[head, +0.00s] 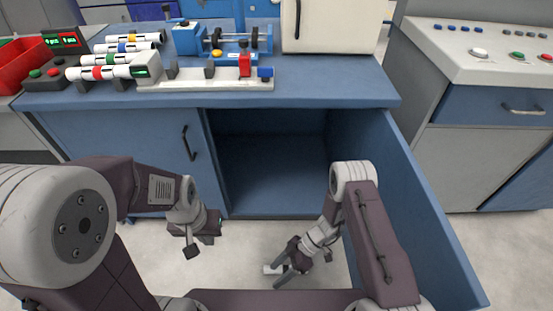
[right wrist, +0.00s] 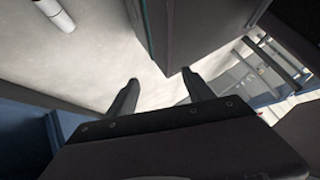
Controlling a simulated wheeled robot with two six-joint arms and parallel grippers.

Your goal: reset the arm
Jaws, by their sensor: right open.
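My right gripper (head: 279,274) points down and left over the floor in front of the open cabinet. Its two fingers are apart with nothing between them in the right wrist view (right wrist: 160,82). A white piece with a dark band, like a pipe (right wrist: 52,14), lies on the floor in the right wrist view. A small white piece (head: 271,268) shows beside the right fingers in the head view; I cannot tell whether it is the same one. My left gripper (head: 200,240) hangs in front of the shut left cabinet door (head: 120,135); its finger opening is unclear.
The blue bench (head: 330,92) holds several white banded pipes (head: 105,72), a blue fixture (head: 235,42) and a white cabinet (head: 330,25). The open right door (head: 425,215) stands close beside my right arm. The cabinet interior (head: 270,150) looks empty. A control console (head: 480,55) stands right.

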